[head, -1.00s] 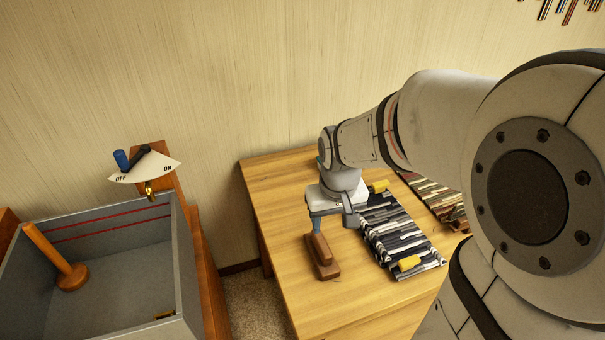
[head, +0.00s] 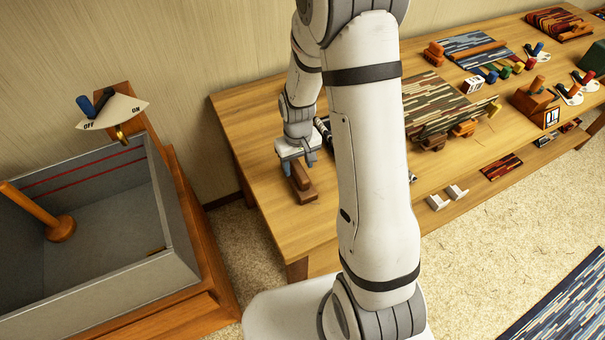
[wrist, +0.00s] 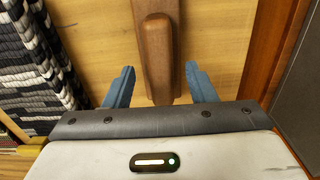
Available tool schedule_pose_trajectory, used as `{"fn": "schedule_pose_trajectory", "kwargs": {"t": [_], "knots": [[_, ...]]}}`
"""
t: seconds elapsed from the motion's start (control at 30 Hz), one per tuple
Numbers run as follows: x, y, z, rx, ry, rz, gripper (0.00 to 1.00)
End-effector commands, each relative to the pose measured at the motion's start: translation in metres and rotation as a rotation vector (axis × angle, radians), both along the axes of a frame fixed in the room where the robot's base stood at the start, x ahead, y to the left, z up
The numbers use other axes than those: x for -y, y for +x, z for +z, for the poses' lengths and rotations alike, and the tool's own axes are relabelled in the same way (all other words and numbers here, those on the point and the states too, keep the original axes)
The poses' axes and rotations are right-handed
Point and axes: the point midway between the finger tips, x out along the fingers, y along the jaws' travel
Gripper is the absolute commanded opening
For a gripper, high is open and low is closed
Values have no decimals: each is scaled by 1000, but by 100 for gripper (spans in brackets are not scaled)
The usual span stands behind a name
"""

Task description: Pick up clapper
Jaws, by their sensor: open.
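The clapper appears to be the brown wooden block with a raised grip (head: 301,187), lying near the left end of the long table (head: 262,152). My gripper (head: 299,163) is over its far part, pointing down. In the wrist view the block (wrist: 156,40) runs between the two blue fingers of my open gripper (wrist: 160,70), with a gap on each side. I cannot tell how high the fingertips are above the tabletop. My arm hides part of the table in the head view.
A black-and-white woven piece (wrist: 30,65) lies left of the gripper in the wrist view. A grey open box (head: 100,210) with an OFF/ON plate (head: 112,112) stands left of the table. Other woven mats (head: 440,100) and small wooden items lie farther right.

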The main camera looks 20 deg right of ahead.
Motion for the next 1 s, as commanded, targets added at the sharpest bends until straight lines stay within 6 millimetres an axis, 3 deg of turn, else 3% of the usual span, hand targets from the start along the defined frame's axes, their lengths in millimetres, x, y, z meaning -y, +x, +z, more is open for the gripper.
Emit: {"fn": "schedule_pose_trajectory", "kwargs": {"t": [0.2,0.47,1.0], "knots": [[0,-1,-22,0,0,1,51],[-1,-1,-24,1,0,1,51],[-1,-1,-24,1,0,2,8]]}}
